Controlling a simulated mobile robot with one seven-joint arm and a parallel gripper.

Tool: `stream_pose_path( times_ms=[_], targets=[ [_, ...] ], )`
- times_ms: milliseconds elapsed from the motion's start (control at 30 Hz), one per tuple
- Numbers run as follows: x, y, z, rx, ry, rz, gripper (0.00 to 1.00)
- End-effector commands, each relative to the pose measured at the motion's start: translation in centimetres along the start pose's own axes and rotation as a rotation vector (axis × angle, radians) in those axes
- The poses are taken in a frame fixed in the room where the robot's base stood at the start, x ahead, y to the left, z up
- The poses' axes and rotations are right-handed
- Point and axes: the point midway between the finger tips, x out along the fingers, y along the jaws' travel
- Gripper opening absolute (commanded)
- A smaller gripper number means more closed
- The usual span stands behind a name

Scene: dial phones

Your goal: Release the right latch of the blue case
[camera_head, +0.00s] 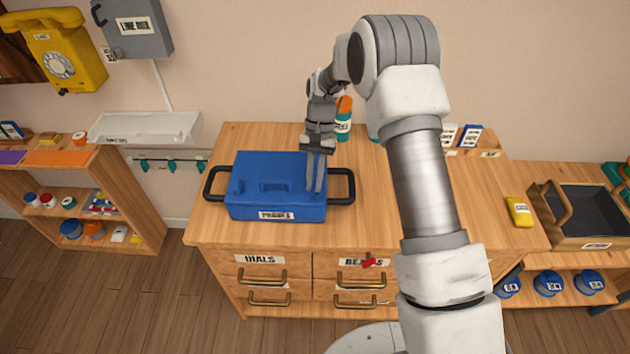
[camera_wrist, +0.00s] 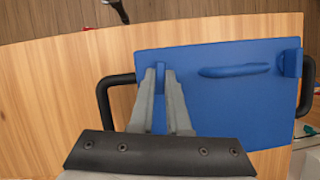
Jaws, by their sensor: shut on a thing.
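The blue case (camera_head: 262,165) lies closed on the wooden cabinet top, with its label facing front. It also shows in the wrist view (camera_wrist: 225,110). My gripper (camera_head: 316,188) reaches down at the right end of the lid. In the wrist view my gripper (camera_wrist: 161,90) has its two fingers either side of the right latch (camera_wrist: 160,72), a small blue tab, and is shut on it. The fingers hide most of this latch in the head view. The left latch (camera_wrist: 292,62) stands free at the other end, beyond the raised lid grip (camera_wrist: 235,70).
Black handles stick out at the case's left (camera_head: 214,184) and right (camera_head: 343,186) ends. The cabinet top (camera_head: 375,215) is bare to the right of the case.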

Motion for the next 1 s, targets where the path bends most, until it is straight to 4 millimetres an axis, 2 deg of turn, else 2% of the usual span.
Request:
stream_pose_path(
  times_ms=[400,967,1000],
  targets=[
    [-0.06,-0.18,-0.04,-0.176,0.003,0.071,0.00],
    [-0.05,-0.19,0.02,-0.201,0.002,0.082,0.00],
    [-0.05,-0.19,0.03,-0.201,0.001,0.082,0.20]
  ],
)
